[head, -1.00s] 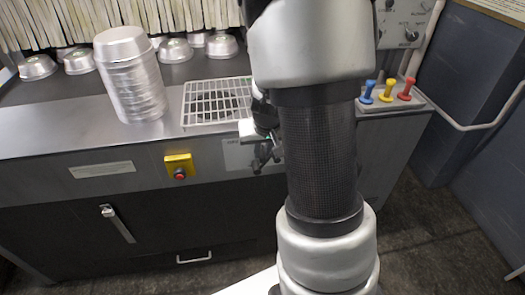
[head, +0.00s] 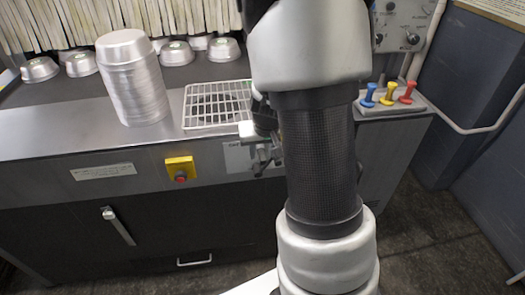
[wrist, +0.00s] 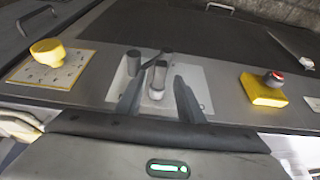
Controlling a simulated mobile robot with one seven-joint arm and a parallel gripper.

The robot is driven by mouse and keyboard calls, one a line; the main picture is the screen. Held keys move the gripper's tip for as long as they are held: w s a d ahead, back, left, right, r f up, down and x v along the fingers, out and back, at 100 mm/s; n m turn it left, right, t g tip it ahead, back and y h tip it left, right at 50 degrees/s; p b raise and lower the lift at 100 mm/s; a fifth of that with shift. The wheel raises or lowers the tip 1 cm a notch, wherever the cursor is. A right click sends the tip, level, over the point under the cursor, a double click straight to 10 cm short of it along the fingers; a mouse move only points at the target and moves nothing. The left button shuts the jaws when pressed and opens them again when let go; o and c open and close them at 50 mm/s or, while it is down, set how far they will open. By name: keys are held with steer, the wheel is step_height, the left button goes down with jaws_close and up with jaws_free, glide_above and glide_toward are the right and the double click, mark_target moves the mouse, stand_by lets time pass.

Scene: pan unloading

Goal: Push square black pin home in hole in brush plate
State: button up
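In the wrist view a pale plate (wrist: 196,83) lies on the grey front panel. A dark upright piece (wrist: 133,63) stands on its left part, with a dark bar beside it. A grey post with a dark top (wrist: 157,77) stands near the middle. I cannot tell which of these is the square black pin, and I see no hole. My gripper (wrist: 157,97) is open, its two dark fingers on either side of the post with gaps between. In the head view my gripper (head: 264,160) is in front of the pale plate (head: 238,157), partly hidden by my arm.
A yellow box with a red button (head: 180,169) juts from the panel; it also shows in the wrist view (wrist: 264,90). A yellow knob (wrist: 47,51) stands at the other side. A pan stack (head: 136,85) and wire grid (head: 215,104) are on the counter. Coloured pegs (head: 387,94) stand right.

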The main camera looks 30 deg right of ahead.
steer(key=shift+d, duration=0.1)
steer(key=p+v, duration=0.7)
steer(key=v, duration=1)
steer(key=shift+s+r, duration=0.15)
